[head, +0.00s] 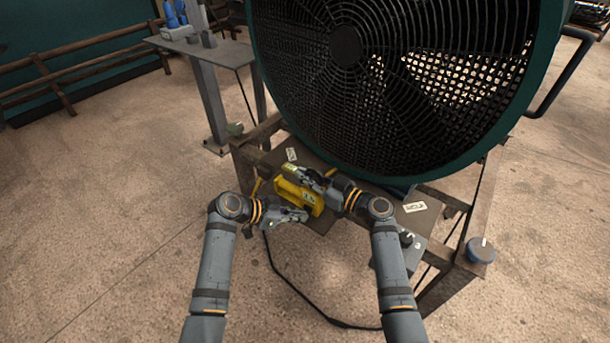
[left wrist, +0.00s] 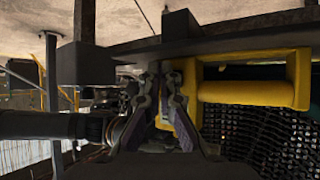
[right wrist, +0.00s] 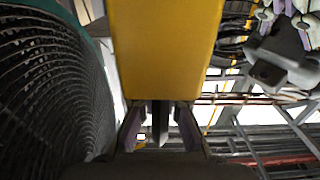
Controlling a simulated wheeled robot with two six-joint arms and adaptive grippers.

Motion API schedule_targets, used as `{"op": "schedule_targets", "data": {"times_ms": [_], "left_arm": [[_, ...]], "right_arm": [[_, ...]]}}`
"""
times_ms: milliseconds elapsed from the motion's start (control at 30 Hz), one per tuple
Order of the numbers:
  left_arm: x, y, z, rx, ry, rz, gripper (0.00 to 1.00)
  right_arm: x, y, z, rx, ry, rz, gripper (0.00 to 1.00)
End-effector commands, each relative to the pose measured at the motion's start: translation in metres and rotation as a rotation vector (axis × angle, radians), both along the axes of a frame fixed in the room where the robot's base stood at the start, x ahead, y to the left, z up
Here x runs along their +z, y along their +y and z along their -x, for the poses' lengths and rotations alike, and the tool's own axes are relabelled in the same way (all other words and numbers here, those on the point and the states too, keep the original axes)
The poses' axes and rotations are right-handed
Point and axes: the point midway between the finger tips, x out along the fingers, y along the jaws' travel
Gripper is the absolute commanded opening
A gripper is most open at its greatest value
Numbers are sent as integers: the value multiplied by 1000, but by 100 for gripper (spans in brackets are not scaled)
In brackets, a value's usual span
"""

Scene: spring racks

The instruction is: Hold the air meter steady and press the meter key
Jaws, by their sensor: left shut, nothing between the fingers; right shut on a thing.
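The yellow air meter (head: 291,192) stands on the bench in front of the big fan. Its yellow frame (left wrist: 250,92) shows in the left wrist view, and its broad yellow side (right wrist: 165,45) fills the top middle of the right wrist view. My right gripper (head: 298,173) is shut on the meter near its top; its fingers (right wrist: 160,125) show below the yellow side. My left gripper (head: 304,216) is shut and empty, low beside the meter's near side. Its fingertips (left wrist: 160,82) are close to the yellow frame; I cannot tell whether they touch. I cannot make out the meter key.
The large caged fan (head: 400,80) rises right behind the meter. The bench (head: 318,224) has a labelled plate and a dark control box (head: 410,255) at right. A blue-rimmed knob (head: 481,251) is at the bench's right corner. A black cable (head: 290,285) lies on the floor.

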Motion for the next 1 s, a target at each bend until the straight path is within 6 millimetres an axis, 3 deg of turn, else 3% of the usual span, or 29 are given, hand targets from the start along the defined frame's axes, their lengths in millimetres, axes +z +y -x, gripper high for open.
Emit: {"op": "schedule_targets", "data": {"times_ms": [1000], "left_arm": [[0, -5, -7, 0, 0, 0, 0]], "right_arm": [[0, 0, 0, 0, 0, 0, 0]]}}
